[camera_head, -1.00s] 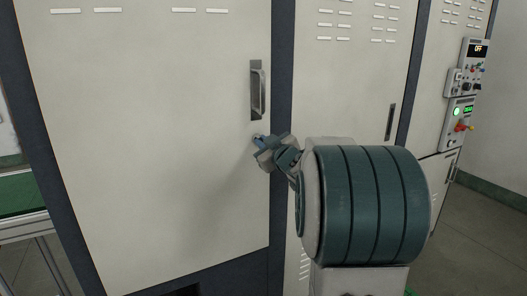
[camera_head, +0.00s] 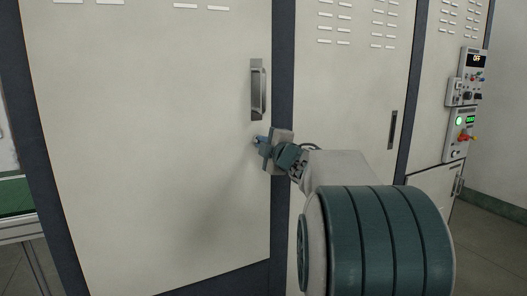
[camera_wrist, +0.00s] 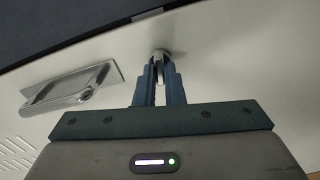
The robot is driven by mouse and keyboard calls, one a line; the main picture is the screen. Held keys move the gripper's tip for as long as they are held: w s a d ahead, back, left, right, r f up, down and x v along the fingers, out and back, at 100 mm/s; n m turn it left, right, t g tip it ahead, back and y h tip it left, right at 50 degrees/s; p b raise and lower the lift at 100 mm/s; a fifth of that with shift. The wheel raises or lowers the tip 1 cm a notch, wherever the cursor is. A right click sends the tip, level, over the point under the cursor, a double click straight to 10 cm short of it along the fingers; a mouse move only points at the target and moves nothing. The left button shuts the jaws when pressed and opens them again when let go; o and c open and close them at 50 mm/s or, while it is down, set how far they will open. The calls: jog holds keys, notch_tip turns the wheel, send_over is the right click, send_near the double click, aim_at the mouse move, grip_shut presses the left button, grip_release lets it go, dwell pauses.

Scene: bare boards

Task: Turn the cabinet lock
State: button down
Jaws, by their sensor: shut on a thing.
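The cabinet door (camera_head: 150,130) is a large pale panel with a vertical metal handle (camera_head: 258,90) near its right edge. The lock (camera_head: 256,141) is just below the handle. In the wrist view the lock (camera_wrist: 160,55) is a small round metal piece on the door, with a part of it between my fingers. My gripper (camera_head: 261,142) is at the lock, its blue fingers closed on it; they also show in the wrist view (camera_wrist: 158,68). The fingertips partly hide the lock, so its exact angle is hard to tell.
The handle also shows in the wrist view (camera_wrist: 75,90), left of my fingers. A neighbouring cabinet (camera_head: 355,80) stands to the right, with a control panel (camera_head: 467,100) further right. A green-topped table (camera_head: 14,196) is at the far left.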

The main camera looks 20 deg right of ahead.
jog(key=shift+f+n+b, duration=0.1)
jog(key=shift+n+b, duration=0.5)
jog(key=shift+n, duration=0.5)
jog(key=c, duration=1.5)
grip_release()
jog(key=shift+s, duration=0.15)
jog(key=s, duration=0.4)
jog(key=s+p, duration=0.1)
jog(key=s, duration=0.8)
jog(key=shift+s+d+p, duration=0.25)
jog(key=shift+p, duration=0.05)
